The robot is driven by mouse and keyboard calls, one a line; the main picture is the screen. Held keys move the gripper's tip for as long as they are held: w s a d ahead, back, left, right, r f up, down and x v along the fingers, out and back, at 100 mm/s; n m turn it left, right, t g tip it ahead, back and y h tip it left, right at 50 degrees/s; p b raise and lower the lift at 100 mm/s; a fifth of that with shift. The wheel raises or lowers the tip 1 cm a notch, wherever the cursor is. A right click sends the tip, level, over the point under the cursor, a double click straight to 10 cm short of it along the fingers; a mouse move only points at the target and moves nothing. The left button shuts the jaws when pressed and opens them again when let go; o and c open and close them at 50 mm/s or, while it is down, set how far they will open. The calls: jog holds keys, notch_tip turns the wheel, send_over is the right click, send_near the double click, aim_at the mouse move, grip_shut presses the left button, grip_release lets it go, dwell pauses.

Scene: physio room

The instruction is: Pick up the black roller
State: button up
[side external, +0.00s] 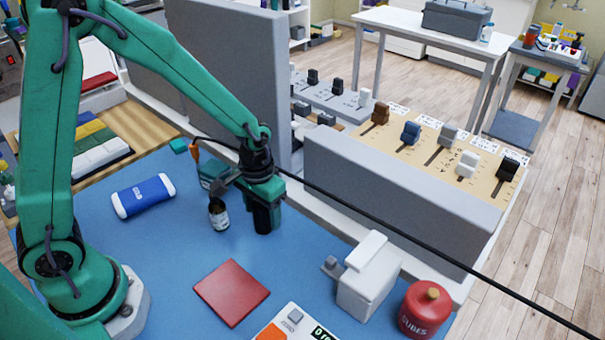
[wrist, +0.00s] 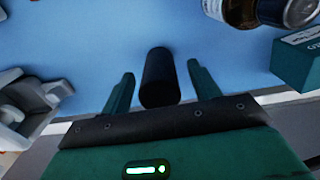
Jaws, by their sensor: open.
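The black roller (side external: 263,219) is a short dark cylinder that appears to stand upright on the blue mat (side external: 180,265), near the grey wall. My gripper (side external: 266,205) points down over it, with its green fingers around the roller's upper part in the side view. In the wrist view the roller (wrist: 160,78) lies between my two spread green fingers (wrist: 160,74). Blue shows between each finger and the roller, so the fingers look apart from it. Part of the roller is hidden by my gripper in the side view.
A brown bottle (side external: 219,214) and a green box (wrist: 299,60) are close to my gripper. A blue-white cylinder (side external: 143,196), red square (side external: 231,292), white dispenser (side external: 369,281) and red jar (side external: 425,312) are farther off. The grey wall (side external: 390,205) runs behind. A black cable crosses the view.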

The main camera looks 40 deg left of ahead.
jog(key=shift+c, duration=0.2)
dwell(0.3)
jog(key=c, duration=1.1)
jog(key=shift+o, duration=0.2)
jog(key=shift+r, duration=0.2)
jog(key=shift+r, duration=0.55)
jog(key=r, duration=0.3)
jog(key=shift+s+d, duration=0.15)
jog(key=shift+d, duration=0.05)
jog(key=s+d+r, duration=0.6)
jog(key=s+d, duration=0.1)
jog(key=d, duration=0.1)
jog(key=shift+s+d+r, duration=0.15)
jog(key=shift+s+r, duration=0.1)
